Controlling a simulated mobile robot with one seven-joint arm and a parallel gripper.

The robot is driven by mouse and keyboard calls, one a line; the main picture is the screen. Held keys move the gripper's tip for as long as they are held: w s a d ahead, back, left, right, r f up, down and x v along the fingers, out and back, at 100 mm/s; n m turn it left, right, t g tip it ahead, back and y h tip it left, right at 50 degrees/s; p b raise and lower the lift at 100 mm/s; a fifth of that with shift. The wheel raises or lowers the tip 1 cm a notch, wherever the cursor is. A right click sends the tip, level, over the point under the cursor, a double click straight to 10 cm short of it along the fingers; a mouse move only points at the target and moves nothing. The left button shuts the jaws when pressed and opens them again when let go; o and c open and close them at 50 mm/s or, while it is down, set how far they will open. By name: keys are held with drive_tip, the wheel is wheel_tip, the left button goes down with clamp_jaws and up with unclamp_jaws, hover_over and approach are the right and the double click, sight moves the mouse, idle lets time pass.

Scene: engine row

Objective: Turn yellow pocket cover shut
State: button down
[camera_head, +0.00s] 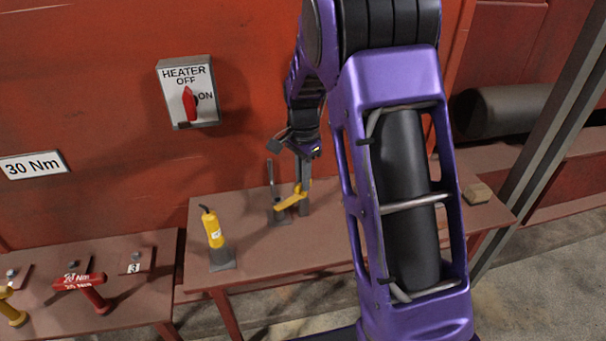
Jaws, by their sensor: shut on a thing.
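The yellow pocket cover (289,202) is a flat yellow piece at the top of a small grey holder (278,217) on the brown bench. It slants across the holder, and its right end rises to my gripper. My gripper (302,187) points down and is shut on that right end of the cover. The fingertips are small here, and the exact grip is hard to see. How far the cover lies over the pocket's opening cannot be told.
A dark upright rod (270,174) stands just left of the cover. A yellow tool (213,229) stands in a grey holder on the bench (325,238). A heater switch (189,93) is on the red wall. A small block (479,192) lies at the right. Red and yellow tools are at lower left.

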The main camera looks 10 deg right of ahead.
drive_tip(key=m+p, duration=0.2)
drive_tip(key=m, duration=0.3)
drive_tip(key=shift+m, duration=0.3)
idle(0.4)
drive_tip(key=c, duration=0.9)
unclamp_jaws()
drive_tip(key=shift+c, duration=0.2)
wheel_tip(320, 180, up, 18)
drive_tip(key=p, duration=0.2)
drive_tip(key=shift+f, duration=0.25)
